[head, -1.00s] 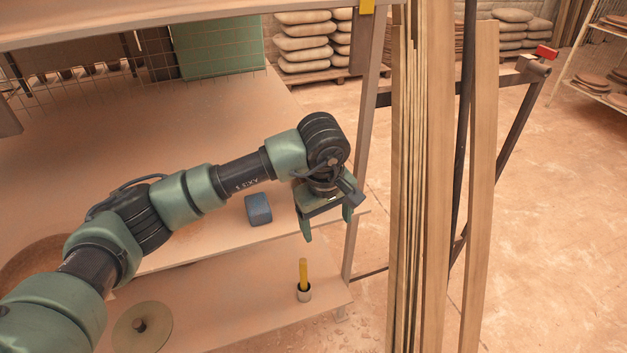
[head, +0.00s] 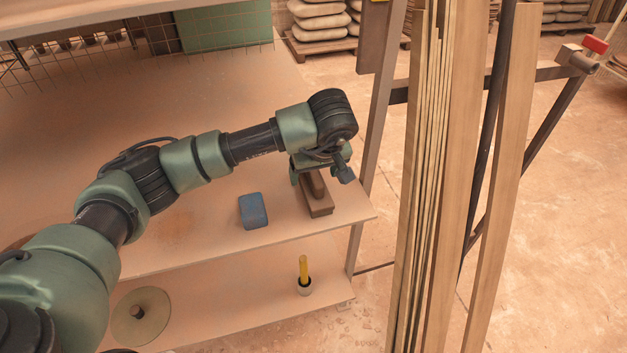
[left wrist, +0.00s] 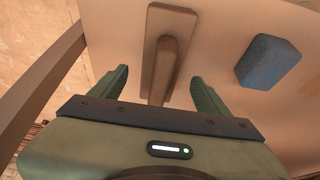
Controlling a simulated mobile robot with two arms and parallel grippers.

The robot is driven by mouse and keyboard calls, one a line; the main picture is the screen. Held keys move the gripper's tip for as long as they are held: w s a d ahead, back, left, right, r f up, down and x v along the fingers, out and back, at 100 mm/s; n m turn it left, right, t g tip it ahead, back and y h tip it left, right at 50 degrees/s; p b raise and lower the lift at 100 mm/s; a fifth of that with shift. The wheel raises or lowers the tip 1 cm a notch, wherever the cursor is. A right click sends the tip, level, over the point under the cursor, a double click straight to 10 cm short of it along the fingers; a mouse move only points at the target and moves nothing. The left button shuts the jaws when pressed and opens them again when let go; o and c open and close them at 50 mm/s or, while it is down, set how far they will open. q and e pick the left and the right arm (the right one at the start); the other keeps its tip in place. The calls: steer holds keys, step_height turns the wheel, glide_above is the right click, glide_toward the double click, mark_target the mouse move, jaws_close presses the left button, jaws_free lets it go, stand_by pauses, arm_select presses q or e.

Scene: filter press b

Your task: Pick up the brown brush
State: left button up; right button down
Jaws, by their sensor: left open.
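The brown brush (head: 318,206) lies on the upper shelf board (head: 220,245), near its right end. It has a flat rectangular base and a raised handle. My left gripper (head: 305,178) is at the brush, partly hidden behind its own wrist in the head view. In the left wrist view, the left gripper (left wrist: 158,92) is open, with its fingers on either side of the handle of the brush (left wrist: 166,60). The fingers look apart from the handle. My right gripper is not in view.
A blue block (head: 253,211) lies left of the brush and also shows in the left wrist view (left wrist: 268,62). A cup with a yellow stick (head: 304,285) and a disc (head: 140,312) are on the lower shelf. Upright wooden boards (head: 455,150) stand to the right.

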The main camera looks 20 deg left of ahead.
arm_select(q)
steer(key=shift+x, duration=1.1)
steer(key=shift+w+a+f, duration=0.1)
steer(key=shift+f, duration=0.1)
steer(key=c, duration=1.6)
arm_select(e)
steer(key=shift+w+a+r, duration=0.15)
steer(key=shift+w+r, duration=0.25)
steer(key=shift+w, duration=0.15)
arm_select(q)
steer(key=shift+r, duration=0.1)
